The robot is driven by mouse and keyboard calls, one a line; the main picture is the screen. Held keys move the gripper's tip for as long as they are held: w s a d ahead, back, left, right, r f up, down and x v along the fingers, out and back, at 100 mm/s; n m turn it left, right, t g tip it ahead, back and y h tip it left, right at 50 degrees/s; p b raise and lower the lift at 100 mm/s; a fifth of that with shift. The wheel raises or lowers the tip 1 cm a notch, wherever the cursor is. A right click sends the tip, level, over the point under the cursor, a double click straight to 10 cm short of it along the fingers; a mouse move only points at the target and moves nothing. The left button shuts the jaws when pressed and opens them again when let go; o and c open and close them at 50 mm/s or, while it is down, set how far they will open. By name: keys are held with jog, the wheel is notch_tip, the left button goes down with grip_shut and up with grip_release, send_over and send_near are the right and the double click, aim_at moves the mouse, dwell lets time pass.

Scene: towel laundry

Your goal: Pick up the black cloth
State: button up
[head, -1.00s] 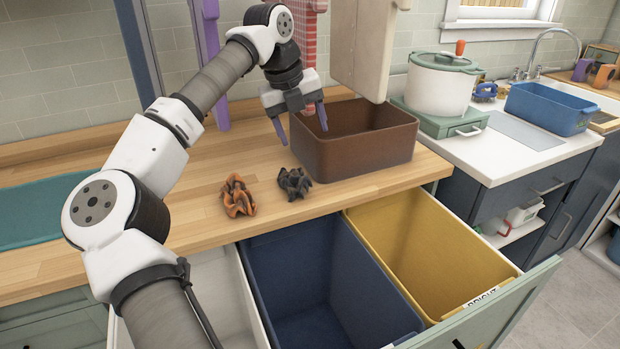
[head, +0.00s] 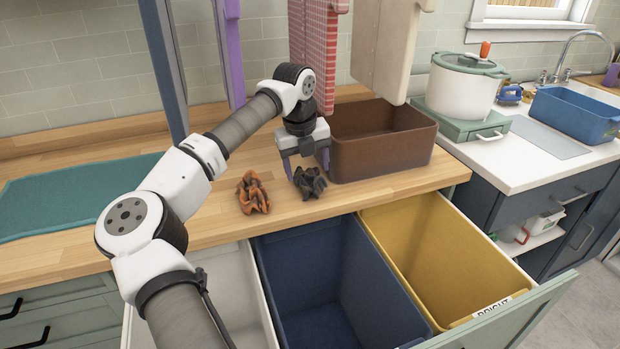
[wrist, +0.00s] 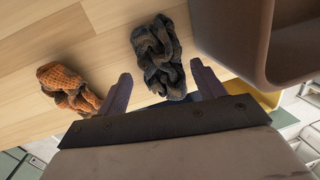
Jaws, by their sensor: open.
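The black cloth (head: 309,183) lies crumpled on the wooden counter, just left of the brown box. It also shows in the wrist view (wrist: 158,55), ahead of and partly between my fingertips. My gripper (head: 307,169) is open and points down just above and behind the cloth. In the wrist view its two fingers (wrist: 160,82) are spread, with nothing held between them. Whether a finger touches the cloth I cannot tell.
An orange cloth (head: 252,193) lies left of the black one. The brown box (head: 385,158) stands close on the right. Below the counter edge, an open drawer holds a blue bin (head: 300,262) and a yellow bin (head: 440,250). A teal mat (head: 60,200) lies at the left.

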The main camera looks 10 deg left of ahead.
aim_at(307, 173)
jog(key=f, duration=0.3)
jog(key=shift+w+d+f, duration=0.1)
jog(key=shift+w+f, duration=0.05)
jog(key=shift+w, duration=0.05)
jog(key=shift+c, duration=0.3)
jog(key=c, duration=0.7)
